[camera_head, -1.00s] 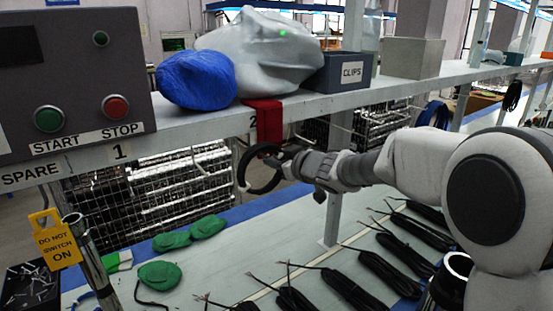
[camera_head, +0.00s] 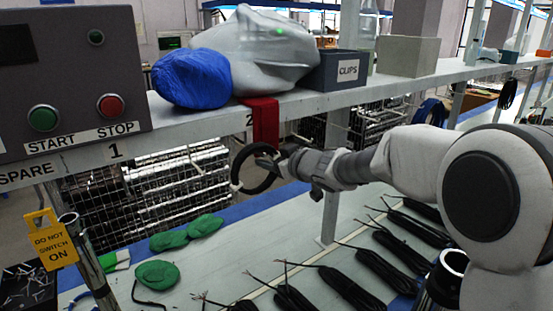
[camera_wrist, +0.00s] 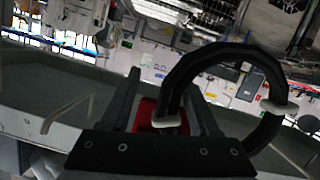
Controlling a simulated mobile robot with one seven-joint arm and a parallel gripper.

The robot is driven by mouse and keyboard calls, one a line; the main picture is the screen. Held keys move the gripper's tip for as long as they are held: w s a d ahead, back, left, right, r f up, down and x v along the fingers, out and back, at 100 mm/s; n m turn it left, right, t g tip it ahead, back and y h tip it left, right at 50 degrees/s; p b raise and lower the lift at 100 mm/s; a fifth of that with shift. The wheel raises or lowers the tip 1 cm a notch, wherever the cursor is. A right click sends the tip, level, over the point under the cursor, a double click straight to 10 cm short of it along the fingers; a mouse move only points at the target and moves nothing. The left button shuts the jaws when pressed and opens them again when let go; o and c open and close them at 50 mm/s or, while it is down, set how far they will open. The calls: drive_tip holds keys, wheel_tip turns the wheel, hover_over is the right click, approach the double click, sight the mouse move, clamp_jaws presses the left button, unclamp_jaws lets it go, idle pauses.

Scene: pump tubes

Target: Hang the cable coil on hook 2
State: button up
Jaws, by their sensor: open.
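The cable coil is a black ring with pale ties. In the head view the coil (camera_head: 238,166) is upright below the shelf edge, near the label 2 (camera_head: 249,120) and the red cloth (camera_head: 265,122). Hook 2 itself cannot be made out. My gripper (camera_head: 268,163) is at the coil's right side, its jaws open. In the wrist view the coil (camera_wrist: 236,52) arches up to the right, and its near end with a pale tie comes down between the open fingers of my gripper (camera_wrist: 163,85). I cannot tell whether the coil rests on a hook.
The shelf (camera_head: 190,124) carries a blue bag (camera_head: 193,78), a grey bag (camera_head: 255,48) and a CLIPS box (camera_head: 337,70). A yellow DO NOT SWITCH ON tag (camera_head: 51,240) hangs at left. Black cable bundles (camera_head: 350,288) and green pouches (camera_head: 157,274) lie on the bench below.

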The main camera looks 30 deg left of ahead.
drive_tip(key=v, duration=1.7)
drive_tip(key=s+d+r+m+t+h, duration=0.15)
drive_tip(key=d+m+t+h, duration=0.6)
drive_tip(key=d, duration=1.75)
drive_tip(key=s+d+f+m+g+h, duration=0.1)
drive_tip(key=s+d+f+m+g, duration=0.1)
drive_tip(key=s, duration=0.4)
drive_tip(key=s+d+f+m+g+h, duration=0.2)
drive_tip(key=s+d+f+g, duration=0.1)
drive_tip(key=s, duration=0.4)
drive_tip(key=s+d+f+m+g+h, duration=0.2)
drive_tip(key=s+d+f+m+g, duration=0.1)
drive_tip(key=s, duration=0.4)
drive_tip(key=shift+s+f+g, duration=0.25)
drive_tip(key=shift+g, duration=0.5)
